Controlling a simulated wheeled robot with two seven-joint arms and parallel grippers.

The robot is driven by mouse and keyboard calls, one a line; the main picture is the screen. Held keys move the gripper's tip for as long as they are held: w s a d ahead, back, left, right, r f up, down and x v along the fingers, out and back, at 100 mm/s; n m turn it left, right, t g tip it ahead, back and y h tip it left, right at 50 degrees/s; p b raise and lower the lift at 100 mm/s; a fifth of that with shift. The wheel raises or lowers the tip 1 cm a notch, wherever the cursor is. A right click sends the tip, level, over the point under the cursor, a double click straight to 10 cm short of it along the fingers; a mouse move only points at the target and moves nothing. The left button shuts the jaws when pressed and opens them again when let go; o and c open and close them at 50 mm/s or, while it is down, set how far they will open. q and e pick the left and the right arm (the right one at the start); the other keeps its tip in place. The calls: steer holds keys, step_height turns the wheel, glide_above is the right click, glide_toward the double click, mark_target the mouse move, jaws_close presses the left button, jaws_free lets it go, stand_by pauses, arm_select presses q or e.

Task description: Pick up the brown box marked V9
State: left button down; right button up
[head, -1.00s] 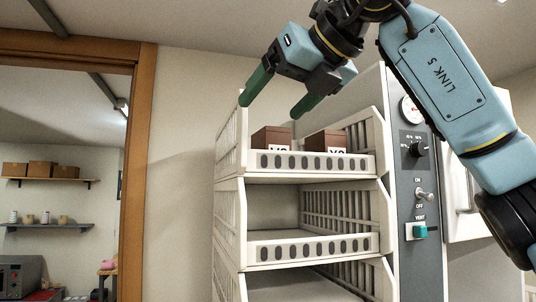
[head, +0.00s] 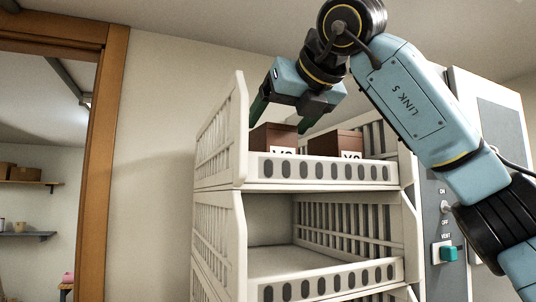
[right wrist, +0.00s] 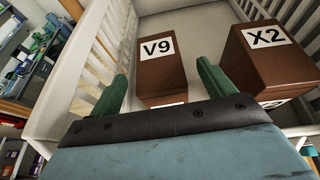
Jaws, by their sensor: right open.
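The brown box marked V9 (right wrist: 165,78) stands in the top basket of a white rack, with a white label on its top. In the head view it is the left box (head: 270,138), its lower front hidden by the basket's front rail. My right gripper (head: 280,122) is open above the basket, over this box. In the right wrist view my green fingers (right wrist: 162,72) appear on either side of the V9 box, with nothing gripped. Whether they touch it I cannot tell. My left gripper is not in view.
A second brown box, marked X2 (right wrist: 262,62), stands close to the right of V9; it also shows in the head view (head: 336,143). The basket's slatted left wall (head: 236,130) rises close by. The lower basket (head: 280,258) looks empty. A grey control panel (head: 432,220) stands at the right.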

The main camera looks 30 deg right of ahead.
steer(key=shift+w+f+p, duration=0.2)
steer(key=shift+w+p, duration=0.15)
steer(key=shift+w, duration=0.15)
steer(key=p+x, duration=0.1)
steer(key=x, duration=0.2)
steer(key=shift+w+f+p, duration=0.15)
steer(key=shift+w+p, duration=0.2)
steer(key=shift+w+f, duration=0.2)
steer(key=shift+w, duration=0.1)
steer(key=shift+s+a, duration=0.1)
steer(key=shift+s, duration=0.05)
steer(key=shift+c, duration=0.4)
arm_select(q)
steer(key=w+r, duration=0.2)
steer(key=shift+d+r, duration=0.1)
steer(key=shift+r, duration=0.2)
arm_select(e)
steer(key=c, duration=1.2)
